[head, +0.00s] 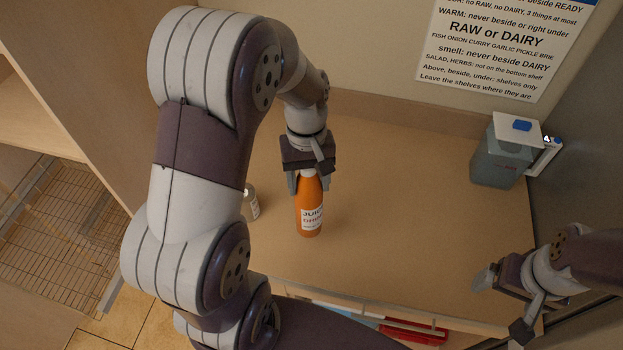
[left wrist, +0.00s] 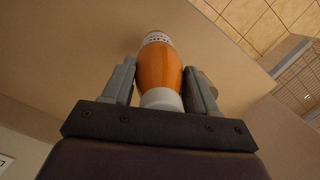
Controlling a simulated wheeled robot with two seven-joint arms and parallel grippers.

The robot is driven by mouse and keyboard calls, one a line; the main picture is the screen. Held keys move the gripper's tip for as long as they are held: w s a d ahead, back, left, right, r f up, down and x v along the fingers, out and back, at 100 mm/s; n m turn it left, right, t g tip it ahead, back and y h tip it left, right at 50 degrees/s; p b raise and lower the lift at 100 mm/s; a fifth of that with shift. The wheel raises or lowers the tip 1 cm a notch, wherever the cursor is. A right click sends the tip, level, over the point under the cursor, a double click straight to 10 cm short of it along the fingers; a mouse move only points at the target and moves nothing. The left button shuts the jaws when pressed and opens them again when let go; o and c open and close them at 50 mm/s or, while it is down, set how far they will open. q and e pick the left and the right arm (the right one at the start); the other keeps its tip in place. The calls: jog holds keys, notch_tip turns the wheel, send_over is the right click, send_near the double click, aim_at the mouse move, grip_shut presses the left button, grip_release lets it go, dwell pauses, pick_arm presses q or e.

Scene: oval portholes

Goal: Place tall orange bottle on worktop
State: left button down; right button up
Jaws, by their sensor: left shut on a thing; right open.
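The tall orange bottle (head: 309,208) has a white label reading JUICE and shows upright in the head view, over the worktop (head: 400,200). My left gripper (head: 307,182) is shut on its upper part, near the white cap. In the left wrist view the orange bottle (left wrist: 158,68) sits between the two fingers of the left gripper (left wrist: 160,88). I cannot tell whether its base touches the worktop. My right gripper (head: 500,302) is open and empty at the lower right, near the worktop's front edge.
A small pale container (head: 251,203) stands left of the bottle, partly behind my left arm. A grey-blue jug (head: 505,150) with a white lid stands at the back right. A wire rack (head: 60,220) is at the left.

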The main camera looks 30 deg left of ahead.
pick_arm(q)
jog(key=w, duration=0.1)
jog(key=w+a+f, duration=0.1)
jog(key=shift+w+a+f+p, duration=0.1)
jog(key=shift+w+f+p, duration=0.1)
jog(key=shift+w+p, duration=0.15)
jog(key=shift+w+a+f, duration=0.15)
jog(key=shift+f, duration=0.3)
notch_tip(320, 180, down, 4)
jog(key=shift+r+p, duration=0.1)
jog(key=shift+p, duration=0.65)
jog(key=shift+c, duration=1.5)
grip_release()
